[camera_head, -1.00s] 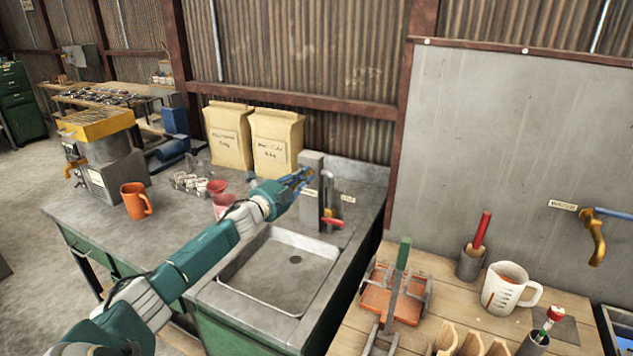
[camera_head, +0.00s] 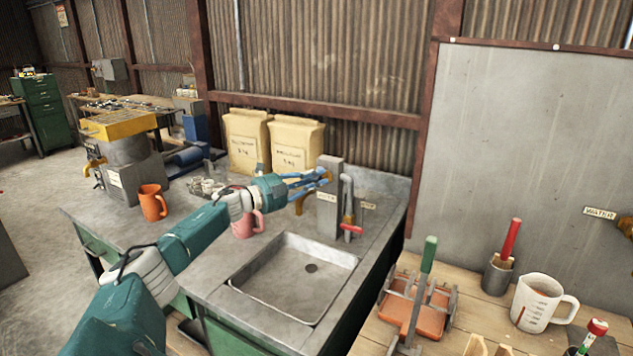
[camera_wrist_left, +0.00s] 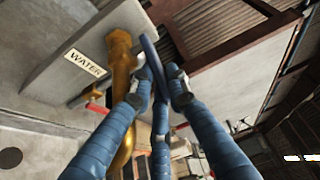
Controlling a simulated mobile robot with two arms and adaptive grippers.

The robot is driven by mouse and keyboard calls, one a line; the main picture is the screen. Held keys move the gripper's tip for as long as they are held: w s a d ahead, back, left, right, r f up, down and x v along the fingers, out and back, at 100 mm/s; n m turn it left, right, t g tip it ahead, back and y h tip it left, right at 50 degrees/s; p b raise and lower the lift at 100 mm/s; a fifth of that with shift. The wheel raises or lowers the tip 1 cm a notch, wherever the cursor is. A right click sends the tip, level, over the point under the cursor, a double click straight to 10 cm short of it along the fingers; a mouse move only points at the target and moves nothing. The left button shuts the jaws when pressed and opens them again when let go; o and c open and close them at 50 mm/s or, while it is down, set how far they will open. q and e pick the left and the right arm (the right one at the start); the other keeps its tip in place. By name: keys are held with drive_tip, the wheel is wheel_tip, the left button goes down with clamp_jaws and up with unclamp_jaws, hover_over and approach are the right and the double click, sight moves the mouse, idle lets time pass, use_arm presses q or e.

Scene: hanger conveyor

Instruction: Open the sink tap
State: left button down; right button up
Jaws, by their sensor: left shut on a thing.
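The sink tap has a brass body (camera_head: 303,203) and sits on the left face of a grey post (camera_head: 329,215) behind the sink. In the left wrist view the brass tap (camera_wrist_left: 121,60) stands beside a "WATER" label, with a blue lever (camera_wrist_left: 152,58) at its side. My left gripper (camera_head: 322,178) reaches in above the brass body, against the post. In the left wrist view its blue fingers (camera_wrist_left: 156,92) are shut on the lever, which they partly hide. No water shows in the sink basin (camera_head: 312,268). My right gripper is not in view.
A grey pipe with a red handle (camera_head: 349,225) stands right of the post. A pink mug (camera_head: 246,225) is just under my left forearm. An orange mug (camera_head: 152,203) and two paper bags (camera_head: 296,146) stand left and behind. A wooden bench with tools is at right.

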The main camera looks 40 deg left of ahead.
use_arm(q)
drive_tip(key=shift+d+f, duration=0.1)
drive_tip(key=c, duration=1.9)
unclamp_jaws()
drive_tip(key=shift+c, duration=0.2)
drive_tip(key=shift+s, duration=0.45)
drive_tip(key=s, duration=0.2)
drive_tip(key=s+a, duration=0.1)
drive_tip(key=s, duration=0.2)
drive_tip(key=shift+s+a+f, duration=0.1)
drive_tip(key=shift+s+a, duration=0.05)
drive_tip(key=shift+s, duration=0.2)
drive_tip(key=shift+s+a, duration=0.25)
drive_tip(key=shift+s, duration=1.05)
drive_tip(key=shift+s+a, duration=0.2)
drive_tip(key=shift+s, duration=1.05)
